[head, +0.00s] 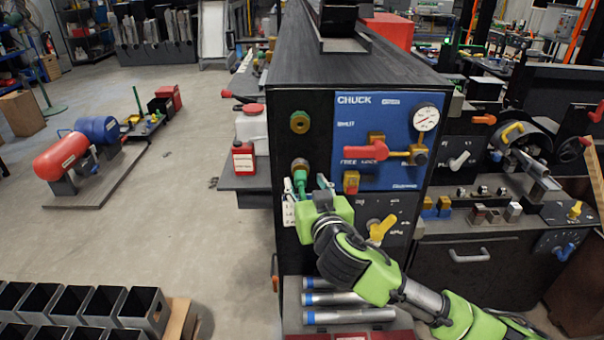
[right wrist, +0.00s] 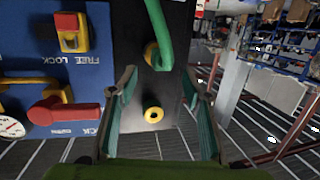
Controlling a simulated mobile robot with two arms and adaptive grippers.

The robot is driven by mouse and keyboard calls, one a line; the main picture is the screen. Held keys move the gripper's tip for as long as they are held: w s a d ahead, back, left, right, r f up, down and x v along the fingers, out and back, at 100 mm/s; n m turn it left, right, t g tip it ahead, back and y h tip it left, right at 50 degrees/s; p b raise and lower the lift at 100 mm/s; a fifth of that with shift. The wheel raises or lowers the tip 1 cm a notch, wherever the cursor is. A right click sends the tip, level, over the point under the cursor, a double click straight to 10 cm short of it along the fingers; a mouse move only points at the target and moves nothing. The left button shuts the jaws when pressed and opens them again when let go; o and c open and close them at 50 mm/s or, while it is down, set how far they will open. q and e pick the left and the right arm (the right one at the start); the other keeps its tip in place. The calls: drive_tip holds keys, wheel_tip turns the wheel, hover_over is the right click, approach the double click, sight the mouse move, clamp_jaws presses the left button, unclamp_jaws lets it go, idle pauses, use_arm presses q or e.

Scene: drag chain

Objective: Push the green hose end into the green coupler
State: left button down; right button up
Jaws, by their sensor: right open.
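The green hose (right wrist: 163,28) comes in from the top of the right wrist view, and its end (head: 301,173) meets a brass-coloured ring (right wrist: 150,54) on the dark panel. I take this lower fitting to be the coupler; its own green does not show clearly. The hose end appears at or in it, but I cannot tell how deep. My right gripper (head: 311,184) is in front of and just below the fitting. In the right wrist view its fingers (right wrist: 160,84) are spread, with nothing held between them. My left gripper is not in view.
The blue CHUCK panel (head: 350,130) with a red lever (head: 366,152) and gauge (head: 426,117) is to the right. A yellow handle (head: 381,228) is below it. A red bottle (head: 243,158) stands left of the cabinet.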

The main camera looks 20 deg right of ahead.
sight(302, 178)
drive_tip(key=w, duration=0.4)
drive_tip(key=shift+w+d+f+p, duration=0.15)
drive_tip(key=shift+w+f+p, duration=0.25)
drive_tip(key=shift+s, duration=0.1)
drive_tip(key=c, duration=1.2)
clamp_jaws()
